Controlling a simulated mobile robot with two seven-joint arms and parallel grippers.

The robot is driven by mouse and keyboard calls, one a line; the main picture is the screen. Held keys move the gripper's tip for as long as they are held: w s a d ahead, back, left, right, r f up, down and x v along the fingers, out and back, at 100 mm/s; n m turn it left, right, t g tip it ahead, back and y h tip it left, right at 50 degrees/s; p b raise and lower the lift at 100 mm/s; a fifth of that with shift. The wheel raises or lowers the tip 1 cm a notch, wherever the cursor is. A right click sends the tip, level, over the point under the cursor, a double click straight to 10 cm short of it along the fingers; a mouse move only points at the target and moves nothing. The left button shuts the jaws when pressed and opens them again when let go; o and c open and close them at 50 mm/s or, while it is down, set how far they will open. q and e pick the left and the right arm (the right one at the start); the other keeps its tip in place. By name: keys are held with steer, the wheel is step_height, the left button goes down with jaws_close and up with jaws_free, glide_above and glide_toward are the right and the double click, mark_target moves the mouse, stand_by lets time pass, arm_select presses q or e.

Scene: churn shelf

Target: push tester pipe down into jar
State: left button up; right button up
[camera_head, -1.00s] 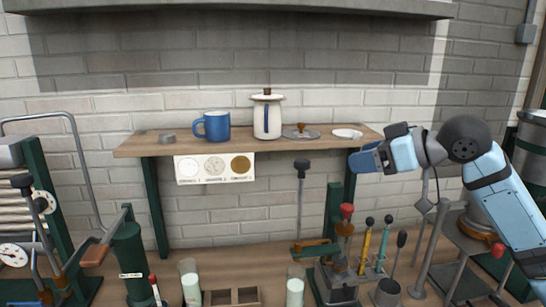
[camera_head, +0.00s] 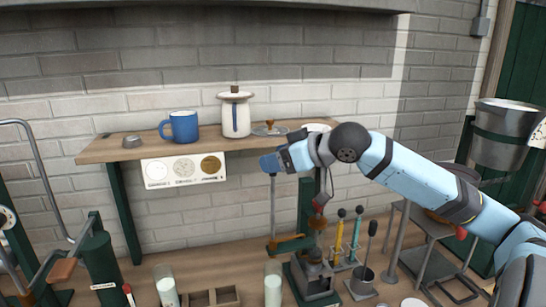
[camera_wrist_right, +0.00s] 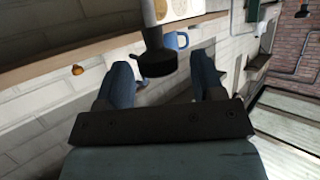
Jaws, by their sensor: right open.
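The tester pipe (camera_head: 272,205) is a thin grey upright rod at the middle of the bench. Its lower part meets a wooden-and-green bracket (camera_head: 290,243). A glass jar of pale liquid (camera_head: 273,289) stands below it at the front. My right gripper (camera_head: 270,163) is at the pipe's top and hides its black knob in the head view. In the right wrist view the knob (camera_wrist_right: 156,63) shows between the two spread fingers of the gripper (camera_wrist_right: 162,80), with a gap on each side. My left gripper is out of view.
A wooden shelf (camera_head: 100,151) with a blue mug (camera_head: 181,127) and a white pot (camera_head: 235,116) is behind the gripper. Several upright levers stand right of the pipe, close under my right arm. A second jar (camera_head: 167,291) stands front left.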

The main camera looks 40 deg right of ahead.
steer(key=shift+w+a+f, duration=0.15)
steer(key=shift+w+f, duration=0.1)
steer(key=shift+w, duration=0.35)
jaws_close()
steer(key=b, duration=0.2)
glide_above(273, 248)
step_height(273, 248, down, 8)
step_height(273, 248, down, 8)
steer(key=shift+w+f+b, duration=0.1)
steer(key=shift+w+b, duration=0.05)
steer(key=shift+b, duration=0.25)
steer(key=shift+f, duration=0.45)
jaws_free()
